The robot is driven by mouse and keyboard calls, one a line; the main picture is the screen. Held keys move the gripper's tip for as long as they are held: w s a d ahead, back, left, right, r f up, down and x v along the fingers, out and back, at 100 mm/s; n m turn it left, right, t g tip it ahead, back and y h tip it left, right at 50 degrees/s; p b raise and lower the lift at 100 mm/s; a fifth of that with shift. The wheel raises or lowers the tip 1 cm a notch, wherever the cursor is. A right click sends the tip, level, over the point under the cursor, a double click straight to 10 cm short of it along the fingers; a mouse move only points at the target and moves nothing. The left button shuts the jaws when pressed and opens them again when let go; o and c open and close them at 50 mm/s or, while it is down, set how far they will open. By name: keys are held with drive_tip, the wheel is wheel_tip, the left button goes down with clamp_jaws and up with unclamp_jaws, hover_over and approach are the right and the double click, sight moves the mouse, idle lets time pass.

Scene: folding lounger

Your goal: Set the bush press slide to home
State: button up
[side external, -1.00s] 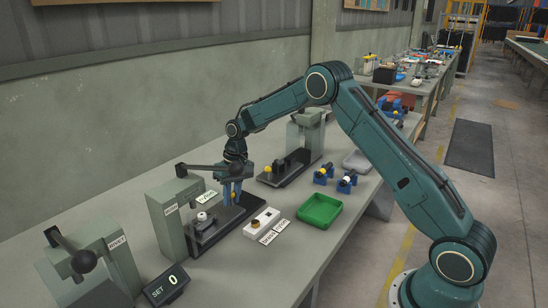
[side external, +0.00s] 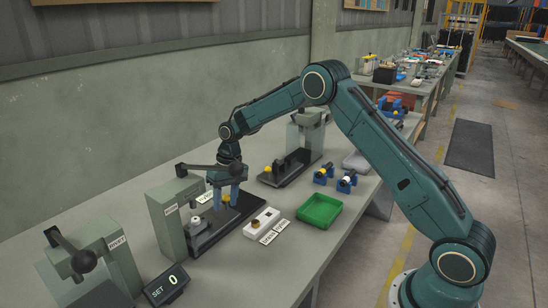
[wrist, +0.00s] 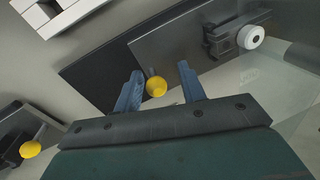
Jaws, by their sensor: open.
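The bush press (side external: 168,222) is the grey-green upright press with a dark top lever, left of centre in the side view. Its slide on the dark base (side external: 222,232) carries a fixture with a round white part (side external: 196,222), which also shows at upper right in the wrist view (wrist: 250,37). A yellow knob (wrist: 156,86) stands on the slide side; it also shows low in the side view (side external: 225,203). My gripper (wrist: 160,78) is open, with one blue finger on each side of the knob. Contact between fingers and knob cannot be told.
A second press (side external: 304,140) with its own yellow knob stands behind to the right. Another press (side external: 95,262) and a SET display (side external: 166,284) are at front left.

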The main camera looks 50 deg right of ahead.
wheel_tip(320, 180, up, 14)
drive_tip(key=d, duration=0.2)
drive_tip(key=shift+s+d+f, duration=0.25)
drive_tip(key=shift+r, duration=0.1)
idle(0.4)
drive_tip(key=s+a+r+n+t, duration=0.1)
drive_tip(key=s+a+r+t, duration=0.3)
drive_tip(key=s+r, duration=1.1)
drive_tip(key=s+f+h, duration=0.1)
drive_tip(key=s+f, duration=0.2)
drive_tip(key=s, duration=0.8)
drive_tip(key=s+f+n+t+h, duration=0.1)
drive_tip(key=s+f, duration=0.1)
drive_tip(key=s, duration=1)
drive_tip(key=shift+a+f, duration=0.25)
drive_tip(key=shift+f, duration=0.15)
